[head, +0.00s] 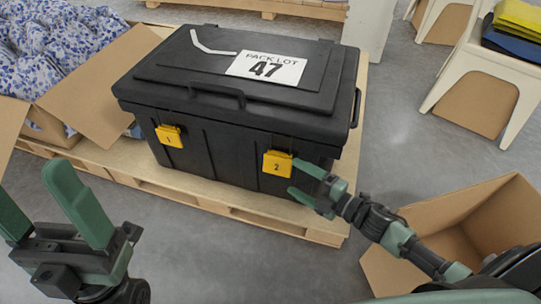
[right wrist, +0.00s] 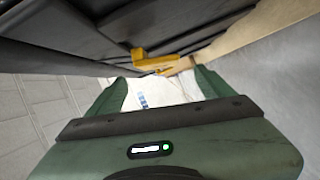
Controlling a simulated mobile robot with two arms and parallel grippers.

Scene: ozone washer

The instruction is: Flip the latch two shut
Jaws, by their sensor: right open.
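A large black case (head: 219,140) with its lid down and a "PACK LOT 47" label stands in the head view. Latch two (head: 277,164) is a yellow plate marked 2 on the right of its front; latch one (head: 169,136), marked 1, is on the left. My right gripper (head: 300,178) is open, its fingertips close to latch two's right side. In the right wrist view a yellow latch (right wrist: 152,62) shows just beyond and between the open fingers (right wrist: 158,82); I cannot tell whether they touch it. My left gripper (head: 40,212) is open and empty at the lower left.
The case stands on a wooden pallet (head: 215,203). An open cardboard box (head: 470,222) is at the lower right, near my right arm. A box with blue-patterned cloth (head: 55,40) is at the upper left. A white stand (head: 490,75) is at the upper right. Grey floor is clear in front.

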